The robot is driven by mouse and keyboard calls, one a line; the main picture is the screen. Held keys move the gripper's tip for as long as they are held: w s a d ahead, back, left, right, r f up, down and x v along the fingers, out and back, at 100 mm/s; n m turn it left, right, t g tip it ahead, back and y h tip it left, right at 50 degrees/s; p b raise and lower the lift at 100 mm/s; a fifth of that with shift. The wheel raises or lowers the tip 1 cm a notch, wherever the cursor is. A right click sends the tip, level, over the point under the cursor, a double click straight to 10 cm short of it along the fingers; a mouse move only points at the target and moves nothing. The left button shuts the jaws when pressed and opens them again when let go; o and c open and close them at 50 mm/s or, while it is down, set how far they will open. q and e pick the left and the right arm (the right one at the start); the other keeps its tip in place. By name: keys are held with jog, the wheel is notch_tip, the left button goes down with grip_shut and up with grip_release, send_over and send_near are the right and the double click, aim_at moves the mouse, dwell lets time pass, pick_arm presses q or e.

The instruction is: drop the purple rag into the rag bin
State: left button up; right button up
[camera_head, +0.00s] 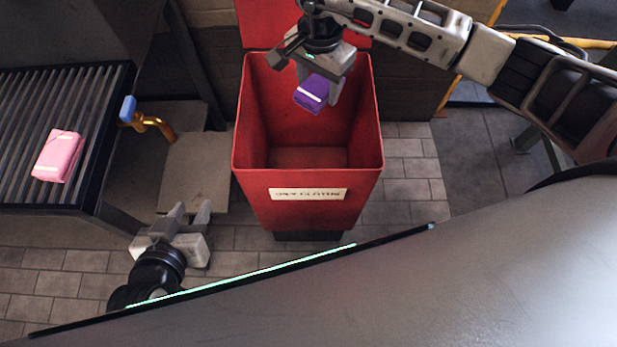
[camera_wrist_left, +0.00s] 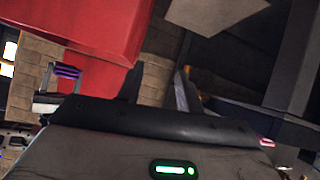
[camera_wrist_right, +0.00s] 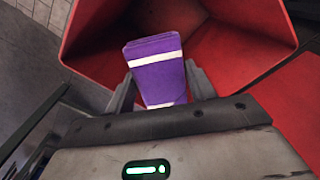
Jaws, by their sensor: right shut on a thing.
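The purple rag (camera_head: 311,93) is a folded block with a white band. My right gripper (camera_head: 322,88) is shut on it and holds it over the open mouth of the red rag bin (camera_head: 308,213). In the right wrist view the purple rag (camera_wrist_right: 155,75) sits between the two fingers, with the red bin (camera_wrist_right: 240,50) behind it. The bin has a pale label on its front, and its visible floor is bare. My left gripper (camera_head: 189,215) is open and empty, low and left of the bin.
A pink folded rag (camera_head: 58,156) lies on the slatted rack (camera_head: 30,110) at the left. An orange pipe with a blue handle (camera_head: 128,109) sticks out beside the rack. A flat pale plate (camera_head: 194,172) is left of the bin. Paved floor is clear right of the bin.

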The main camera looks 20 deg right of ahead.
jog(key=shift+w+a+f+m, duration=0.15)
jog(key=shift+w+a+m, duration=0.25)
jog(key=shift+w+m, duration=0.25)
jog(key=shift+s+f+b, duration=0.1)
jog(key=shift+f+b, duration=1.7)
jog(key=shift+f, duration=1.05)
jog(key=o, duration=1)
notch_tip(320, 180, up, 16)
jog(key=shift+r, duration=0.1)
